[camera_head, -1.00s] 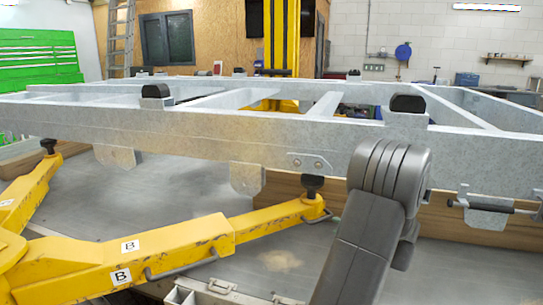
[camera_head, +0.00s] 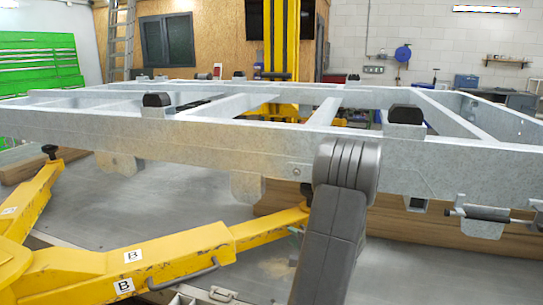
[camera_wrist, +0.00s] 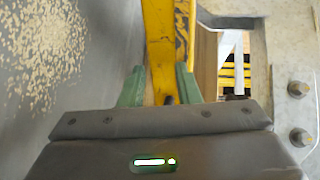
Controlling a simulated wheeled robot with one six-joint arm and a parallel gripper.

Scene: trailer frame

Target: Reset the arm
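My gripper (camera_wrist: 161,84) shows in the wrist view with its two green fingers apart. Part of a yellow lift arm (camera_wrist: 160,40) appears between and beyond the fingers; I cannot tell whether they touch it. In the head view, my grey arm stands in front of the trailer frame's near rail, right of centre. A small green part beside its left edge looks like a fingertip; the rest of the gripper is hidden behind my arm. The galvanised trailer frame (camera_head: 130,128) spans the head view. Its plate with two bolts shows at the right of the wrist view (camera_wrist: 297,110).
Yellow lift arms (camera_head: 180,242) marked B reach under the frame from the left. A wooden beam (camera_head: 410,228) lies beneath the rail. A yellow post (camera_head: 281,40) and a ladder (camera_head: 121,40) stand behind. Grey floor is open below the frame.

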